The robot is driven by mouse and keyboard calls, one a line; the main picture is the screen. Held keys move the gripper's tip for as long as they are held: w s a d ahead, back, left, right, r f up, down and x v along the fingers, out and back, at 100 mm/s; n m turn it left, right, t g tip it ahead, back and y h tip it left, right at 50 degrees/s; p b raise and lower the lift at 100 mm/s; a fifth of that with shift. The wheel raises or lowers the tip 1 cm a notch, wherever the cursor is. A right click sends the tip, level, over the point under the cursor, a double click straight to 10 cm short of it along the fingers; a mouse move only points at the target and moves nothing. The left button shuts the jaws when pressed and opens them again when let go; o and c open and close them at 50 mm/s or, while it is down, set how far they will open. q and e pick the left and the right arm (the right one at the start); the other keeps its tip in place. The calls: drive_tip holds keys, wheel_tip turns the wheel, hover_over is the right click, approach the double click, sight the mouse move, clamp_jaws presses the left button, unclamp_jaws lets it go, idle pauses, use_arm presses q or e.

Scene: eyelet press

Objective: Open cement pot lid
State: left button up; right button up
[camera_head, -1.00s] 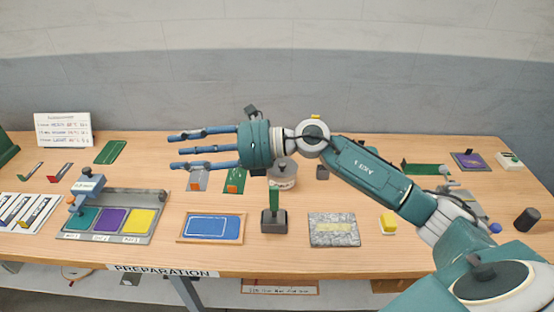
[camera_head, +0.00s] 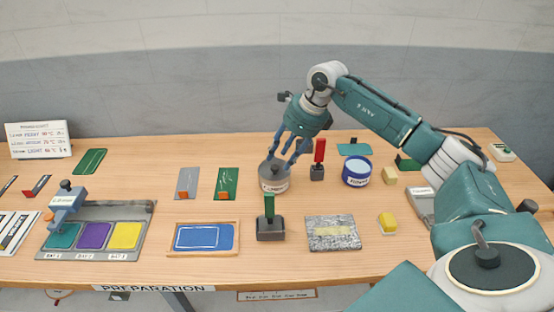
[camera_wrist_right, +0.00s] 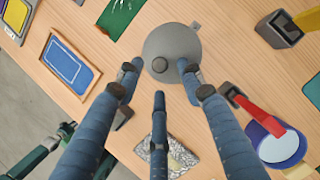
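The cement pot (camera_head: 274,185) is a small light round pot with a label, near the middle of the table. My right gripper (camera_head: 285,156) points down just above the lid. Whether a fingertip touches the lid I cannot tell. A teal and dark part at the lower left of the wrist view seems to be my left gripper (camera_wrist_right: 62,132); its state is unclear.
A blue-rimmed pot (camera_head: 357,171) and a red-handled tool in a dark stand (camera_head: 317,172) are right of the cement pot. A green-handled stamp (camera_head: 270,228) stands in front. A blue framed panel (camera_head: 205,237) and a grey speckled slab (camera_head: 332,232) lie near the front edge.

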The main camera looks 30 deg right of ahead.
sight(275, 166)
drive_tip(key=shift+p+x, duration=0.45)
drive_tip(key=shift+x, duration=1.55)
clamp_jaws()
